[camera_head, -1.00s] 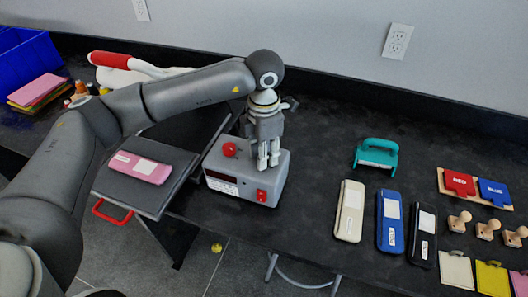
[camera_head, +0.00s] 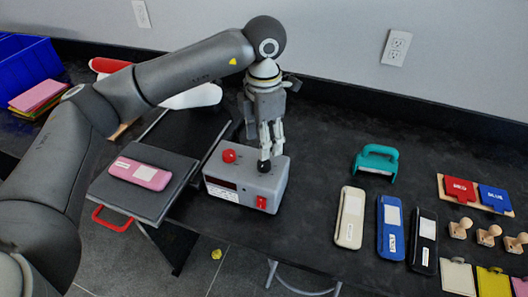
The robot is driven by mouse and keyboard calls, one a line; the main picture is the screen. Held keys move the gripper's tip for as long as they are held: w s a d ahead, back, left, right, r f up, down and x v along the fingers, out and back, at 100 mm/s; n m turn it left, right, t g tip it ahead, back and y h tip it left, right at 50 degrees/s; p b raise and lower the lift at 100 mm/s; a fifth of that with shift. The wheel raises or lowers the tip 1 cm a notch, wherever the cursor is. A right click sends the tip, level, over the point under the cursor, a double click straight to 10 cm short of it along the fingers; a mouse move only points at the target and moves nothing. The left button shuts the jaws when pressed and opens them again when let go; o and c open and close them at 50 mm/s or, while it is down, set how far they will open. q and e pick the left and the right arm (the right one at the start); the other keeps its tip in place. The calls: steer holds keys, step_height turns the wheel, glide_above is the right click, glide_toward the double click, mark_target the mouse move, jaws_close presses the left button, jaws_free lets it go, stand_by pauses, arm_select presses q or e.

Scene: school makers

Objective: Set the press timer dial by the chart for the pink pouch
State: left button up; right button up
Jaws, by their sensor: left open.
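The pink pouch (camera_head: 140,173) lies flat on the grey sliding tray (camera_head: 118,195) of the press at the left, with a white label on top. The grey timer box (camera_head: 234,178) stands to its right, with a red knob (camera_head: 229,156) on top, a red switch (camera_head: 261,202) in front and a black dial (camera_head: 264,166) on top at the right. My left gripper (camera_head: 265,155) points down right over the black dial, jaws open, fingertips at or just above it. I cannot tell whether they touch it. The chart is not readable. My right gripper is not in view.
Cream (camera_head: 351,218), blue (camera_head: 390,228) and black (camera_head: 424,242) pouches lie in a row at the right. A teal handled tool (camera_head: 376,162), red and blue tags and wooden stamps (camera_head: 488,234) lie around them. A blue bin (camera_head: 28,62) stands at the far left.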

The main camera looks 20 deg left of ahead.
arm_select(q)
step_height(320, 180, up, 5)
stand_by(0.7)
